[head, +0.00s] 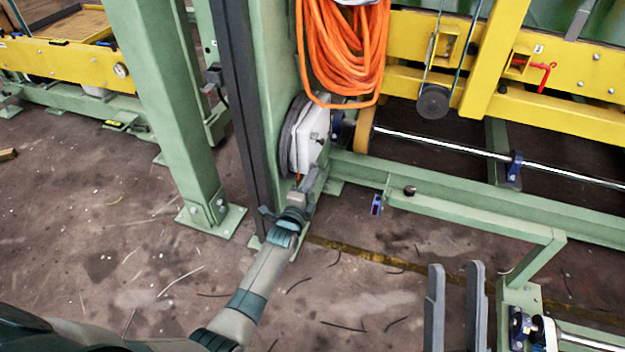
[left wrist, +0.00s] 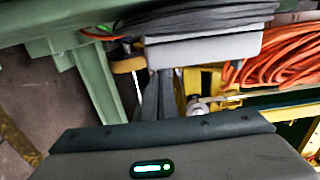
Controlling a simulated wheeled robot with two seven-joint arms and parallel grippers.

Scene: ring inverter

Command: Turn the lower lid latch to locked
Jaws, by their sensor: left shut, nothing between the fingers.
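A pale grey-white box (head: 313,138) with a dark round-edged back is mounted on the green post; its lid side faces right. A small dark fitting (head: 319,135) shows on that face, too small to tell if it is a latch. My left gripper (head: 317,174) is shut, with its tips at the lower edge of the box; I cannot tell whether they touch it. The lower latch is not distinguishable there. In the left wrist view the box (left wrist: 205,50) lies beyond the grey fingers (left wrist: 172,92). My right gripper (head: 456,268) is open and empty, far from the box.
An orange cable coil (head: 342,50) hangs just above the box. The green post (head: 262,70) and a green horizontal rail (head: 470,195) flank it. Yellow beams (head: 545,118) and a steel shaft (head: 440,143) are at right. The floor (head: 110,255) at left is mostly clear.

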